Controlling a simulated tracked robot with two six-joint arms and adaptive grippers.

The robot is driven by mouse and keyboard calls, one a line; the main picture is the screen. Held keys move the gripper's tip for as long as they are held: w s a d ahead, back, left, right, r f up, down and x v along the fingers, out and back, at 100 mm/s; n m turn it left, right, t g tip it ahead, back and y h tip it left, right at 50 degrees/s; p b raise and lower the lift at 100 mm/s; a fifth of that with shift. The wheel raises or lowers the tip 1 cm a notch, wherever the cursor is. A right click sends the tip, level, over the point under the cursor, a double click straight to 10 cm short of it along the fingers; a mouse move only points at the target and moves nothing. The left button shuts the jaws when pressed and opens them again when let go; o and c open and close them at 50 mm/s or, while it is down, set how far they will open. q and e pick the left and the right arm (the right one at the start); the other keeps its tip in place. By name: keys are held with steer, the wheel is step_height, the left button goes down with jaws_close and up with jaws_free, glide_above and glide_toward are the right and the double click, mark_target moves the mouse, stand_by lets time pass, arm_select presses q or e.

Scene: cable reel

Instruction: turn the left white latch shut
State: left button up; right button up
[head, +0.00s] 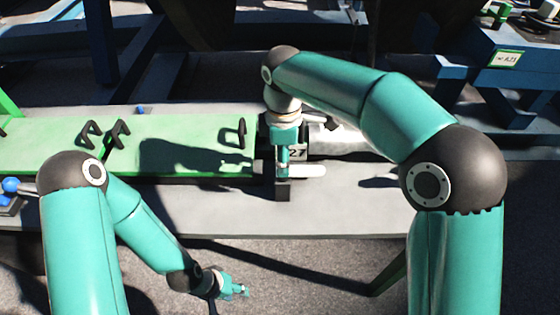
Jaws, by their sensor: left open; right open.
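A white bar-like latch (308,171) lies sideways at the right end of the green panel, just right of a dark block (283,190). I cannot tell whether it is the left one of a pair, and its left end is hidden by my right gripper. My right gripper (282,166) points down over the block, close to the latch's left end; whether it touches is unclear. It is open. My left gripper (239,291) is open and empty, low over the grey ground in front of the bench, far from the latch.
The green panel (60,150) carries several black handles (242,132). A plate marked 27 (297,154) and a silver cylinder (340,140) sit beside my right gripper. Blue knobs (11,186) are at far left. The grey bench front (350,213) is clear. Blue frames (490,60) stand behind.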

steer(key=shift+f, duration=0.7)
